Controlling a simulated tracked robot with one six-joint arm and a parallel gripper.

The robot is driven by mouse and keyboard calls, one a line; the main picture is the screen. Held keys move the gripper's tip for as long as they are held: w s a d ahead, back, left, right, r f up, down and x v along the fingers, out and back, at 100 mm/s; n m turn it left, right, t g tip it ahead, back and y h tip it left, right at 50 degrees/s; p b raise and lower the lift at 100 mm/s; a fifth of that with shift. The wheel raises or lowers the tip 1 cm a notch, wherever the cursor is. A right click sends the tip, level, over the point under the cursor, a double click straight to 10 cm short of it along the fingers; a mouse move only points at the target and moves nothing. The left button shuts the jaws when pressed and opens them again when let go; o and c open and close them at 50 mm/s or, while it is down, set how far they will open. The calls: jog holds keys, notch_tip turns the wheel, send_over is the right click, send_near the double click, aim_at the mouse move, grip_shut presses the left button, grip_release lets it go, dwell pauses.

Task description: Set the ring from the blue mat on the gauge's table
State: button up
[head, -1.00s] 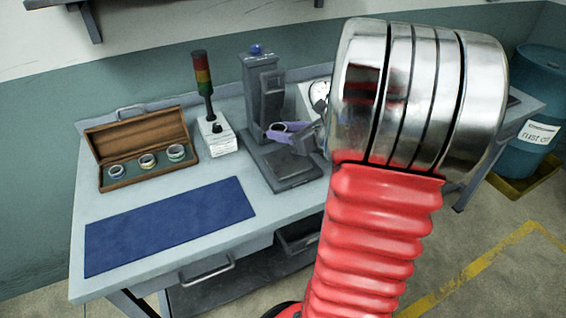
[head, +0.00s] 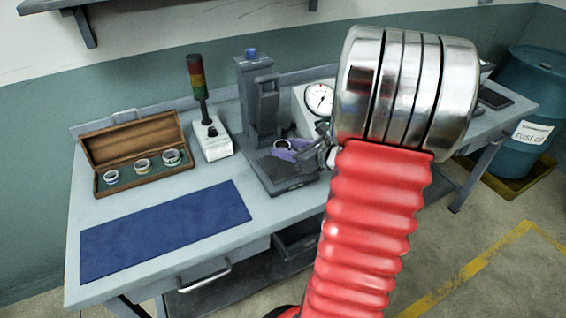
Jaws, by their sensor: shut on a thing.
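My gripper (head: 284,149), with purple fingers, is shut on a small metal ring (head: 283,145). It holds the ring at the gauge's table (head: 283,187), in front of the grey column. Whether the ring touches the table cannot be told from this view. The gauge (head: 257,105) is a grey press-like stand with a blue knob on top. The blue mat (head: 165,232) lies flat and bare at the front left of the bench. My red arm hides part of the bench to the right of the gauge.
An open wooden case (head: 134,148) with several rings stands at the back left. A signal tower (head: 203,108) on a white base stands between case and gauge. A round dial (head: 319,99) is close behind my gripper. A blue drum (head: 521,115) is at the far right.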

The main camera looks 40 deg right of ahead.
aim_at(287, 166)
jog(key=shift+f, duration=0.3)
jog(key=shift+f, duration=2.1)
jog(key=shift+f, duration=0.1)
jog(key=o, duration=1.1)
jog(key=shift+o, duration=0.2)
jog(key=v, duration=1.2)
